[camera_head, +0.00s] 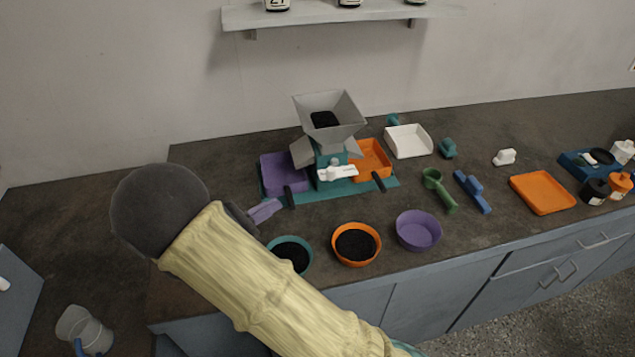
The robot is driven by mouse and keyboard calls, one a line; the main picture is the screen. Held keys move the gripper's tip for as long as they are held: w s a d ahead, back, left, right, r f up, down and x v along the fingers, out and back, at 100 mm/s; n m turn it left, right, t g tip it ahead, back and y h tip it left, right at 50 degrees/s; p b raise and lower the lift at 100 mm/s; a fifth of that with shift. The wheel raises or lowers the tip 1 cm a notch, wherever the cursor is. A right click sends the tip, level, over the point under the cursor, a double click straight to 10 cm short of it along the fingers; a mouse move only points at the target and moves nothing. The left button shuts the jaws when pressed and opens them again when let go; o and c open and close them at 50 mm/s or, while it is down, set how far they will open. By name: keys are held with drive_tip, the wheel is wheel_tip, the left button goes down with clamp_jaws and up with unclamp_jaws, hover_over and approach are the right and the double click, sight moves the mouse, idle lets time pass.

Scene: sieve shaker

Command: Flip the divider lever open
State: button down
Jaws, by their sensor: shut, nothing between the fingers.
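The sieve shaker (318,157) stands at the back middle of the counter, with a grey hopper (345,107) holding dark material on top. A white lever-like part (337,172) crosses its teal front; I take it for the divider lever, but its position is too small to read. My gripper (272,207) seems to be the small dark and purple end past my yellow-sleeved arm. It looks shut and empty, left of and in front of the shaker, apart from the white part. My arm hides most of my wrist.
A purple bin (283,172) and an orange bin (371,158) flank the shaker. Teal (304,246), orange (357,258) and purple (419,243) bowls stand at the front edge. A green scoop (438,190), white tray (408,141) and orange tray (541,193) lie right.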

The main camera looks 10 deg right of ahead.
sight(328, 175)
drive_tip(key=shift+d, duration=0.1)
drive_tip(key=p+x, duration=0.2)
drive_tip(key=x, duration=1.2)
drive_tip(key=shift+f, duration=0.1)
